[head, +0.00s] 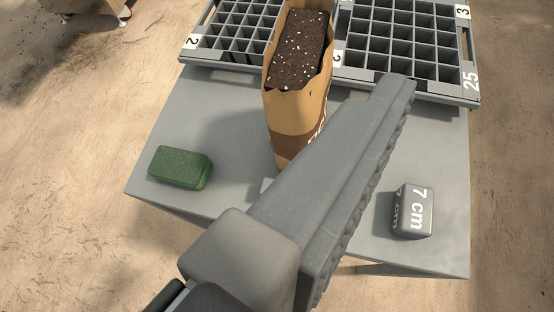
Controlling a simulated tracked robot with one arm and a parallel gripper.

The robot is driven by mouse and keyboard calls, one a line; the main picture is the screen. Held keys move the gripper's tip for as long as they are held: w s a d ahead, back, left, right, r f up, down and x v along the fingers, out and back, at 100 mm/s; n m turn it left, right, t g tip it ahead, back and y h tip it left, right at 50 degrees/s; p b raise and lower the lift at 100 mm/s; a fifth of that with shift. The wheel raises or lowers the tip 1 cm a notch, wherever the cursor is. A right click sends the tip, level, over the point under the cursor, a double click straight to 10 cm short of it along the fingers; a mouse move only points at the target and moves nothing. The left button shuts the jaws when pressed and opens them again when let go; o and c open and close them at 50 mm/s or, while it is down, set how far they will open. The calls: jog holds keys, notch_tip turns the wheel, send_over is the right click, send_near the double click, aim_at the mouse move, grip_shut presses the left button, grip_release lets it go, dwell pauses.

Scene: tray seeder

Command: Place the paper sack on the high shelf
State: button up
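The paper sack (283,115) is brown and open at the top, filled with dark soil with white specks. It stands upright on a grey table (230,110), at the top middle of the head view. My gripper (396,92) reaches up from the bottom edge, with its tip to the right of the sack in the picture. One grey finger with a ridged edge shows clearly; a second finger cannot be made out. The gripper overlaps the sack's lower right in the picture, and contact cannot be judged. No high shelf is in view.
Grey seed trays with many cells lie behind the sack, one to the left (233,32) and one to the right (405,50). A green block (181,167) lies left on the table. A grey block marked "7 cm" (413,211) lies right.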

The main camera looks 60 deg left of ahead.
jog(key=s+a+f+y, duration=0.1)
jog(key=a+f+y, duration=0.1)
jog(key=a+f, duration=0.25)
jog(key=n+y+p, duration=0.2)
jog(key=y+p, duration=0.1)
jog(key=p, duration=0.2)
send_near(291, 59)
jog(key=shift+g, duration=0.4)
jog(key=b+x, duration=0.1)
jog(key=x, duration=0.4)
jog(key=shift+w+a, duration=0.2)
jog(key=shift+a, duration=0.05)
jog(key=shift+x, duration=2.75)
jog(key=shift+w+d+r, duration=0.15)
grip_shut()
